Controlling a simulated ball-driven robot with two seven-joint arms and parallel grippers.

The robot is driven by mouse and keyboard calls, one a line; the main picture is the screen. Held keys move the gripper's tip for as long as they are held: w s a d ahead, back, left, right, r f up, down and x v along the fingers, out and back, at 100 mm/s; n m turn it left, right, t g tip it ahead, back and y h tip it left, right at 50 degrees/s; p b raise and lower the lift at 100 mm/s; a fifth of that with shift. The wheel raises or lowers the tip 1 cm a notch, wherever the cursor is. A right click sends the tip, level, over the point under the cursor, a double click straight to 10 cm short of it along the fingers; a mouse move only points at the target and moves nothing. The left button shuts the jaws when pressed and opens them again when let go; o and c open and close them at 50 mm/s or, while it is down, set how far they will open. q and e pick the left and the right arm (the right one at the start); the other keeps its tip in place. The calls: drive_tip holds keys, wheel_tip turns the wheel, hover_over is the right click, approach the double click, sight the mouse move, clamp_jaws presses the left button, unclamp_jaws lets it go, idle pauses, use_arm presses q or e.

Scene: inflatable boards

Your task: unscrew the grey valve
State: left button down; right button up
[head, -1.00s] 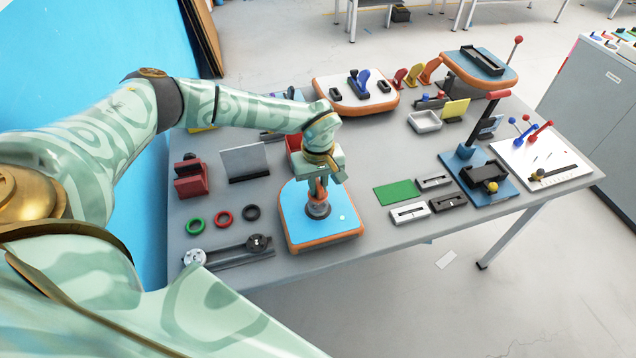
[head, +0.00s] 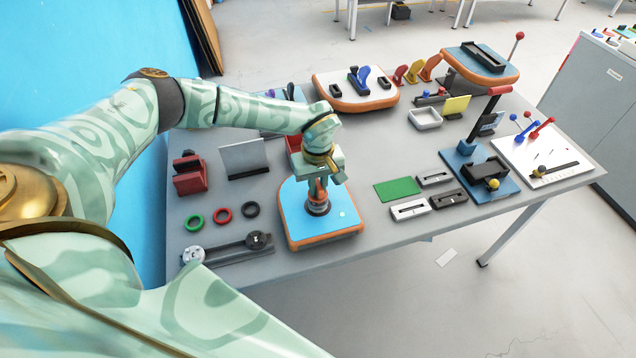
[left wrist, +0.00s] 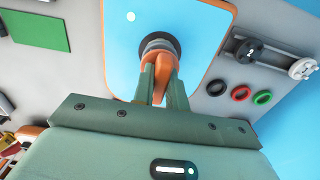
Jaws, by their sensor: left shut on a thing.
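The blue inflatable board (head: 290,215) with an orange rim lies near the front edge of the table; it also shows in the left wrist view (left wrist: 205,30). The grey valve (head: 318,208) stands on it, with a dark ring at its foot, and shows as a ribbed grey piece in the left wrist view (left wrist: 158,44). My left gripper (head: 318,191) points down over the board and is shut on the valve. In the left wrist view its fingers (left wrist: 161,72) flank an orange part just at the valve. The fingers hide part of the valve. My right gripper is out of view.
Green, red and black rings (head: 223,215) and a grey slotted rail (head: 228,250) lie left of the board. A red block (head: 189,178) and an upright grey plate (head: 244,158) stand behind them. A green pad (head: 397,190) lies to the right. Bare table separates it from the board.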

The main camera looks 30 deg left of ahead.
sight(318, 183)
use_arm(q)
drive_tip(key=shift+f, duration=0.3)
drive_tip(key=c, duration=1.3)
unclamp_jaws()
drive_tip(key=shift+c, duration=0.2)
wheel_tip(318, 183, up, 16)
drive_tip(key=shift+r+p, duration=0.2)
drive_tip(key=shift+p, duration=0.25)
